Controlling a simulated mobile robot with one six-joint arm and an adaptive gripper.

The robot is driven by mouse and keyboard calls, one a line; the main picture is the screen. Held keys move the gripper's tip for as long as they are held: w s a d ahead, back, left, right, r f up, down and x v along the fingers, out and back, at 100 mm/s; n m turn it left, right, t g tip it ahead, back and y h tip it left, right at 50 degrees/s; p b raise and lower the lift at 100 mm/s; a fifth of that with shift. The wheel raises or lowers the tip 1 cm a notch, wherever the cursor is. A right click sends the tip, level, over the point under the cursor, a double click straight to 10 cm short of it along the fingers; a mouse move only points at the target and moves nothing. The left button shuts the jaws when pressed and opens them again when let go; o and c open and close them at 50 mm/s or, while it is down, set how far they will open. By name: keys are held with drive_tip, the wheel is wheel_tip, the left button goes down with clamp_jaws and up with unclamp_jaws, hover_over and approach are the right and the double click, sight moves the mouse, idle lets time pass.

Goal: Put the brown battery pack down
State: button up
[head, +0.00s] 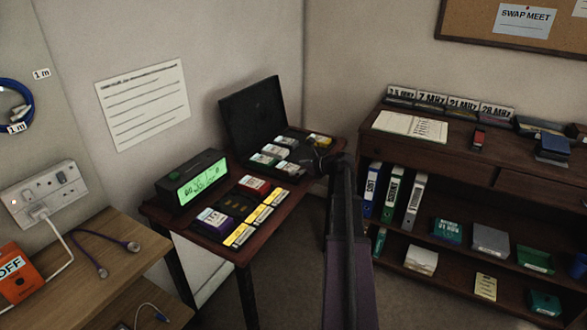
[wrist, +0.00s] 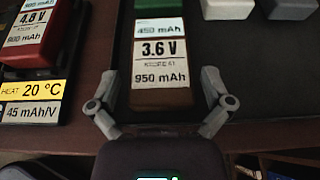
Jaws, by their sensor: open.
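The brown battery pack (wrist: 160,101) has a white label reading 3.6 V and 950 mAh. In the wrist view it lies between the two fingers of my gripper (wrist: 161,80), with a visible gap on each side. The fingers are open and do not seem to touch it. A green pack (wrist: 158,7) lies just behind it. In the head view my gripper (head: 316,164) is at the right edge of the small table, beside the packs in the open black case (head: 252,112). The pack's underside is hidden.
A red 4.8 V pack (wrist: 32,38) and a yellow-labelled strip (wrist: 32,96) lie to the left in the wrist view. A green-lit charger display (head: 203,181) stands on the small table (head: 243,251). A shelf unit (head: 450,150) stands at the right.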

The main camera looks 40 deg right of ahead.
drive_tip(key=p+v, duration=0.3)
drive_tip(key=v, duration=0.7)
drive_tip(key=shift+s+r+p, duration=0.15)
drive_tip(key=shift+s+p, duration=0.1)
drive_tip(key=shift+p, duration=0.1)
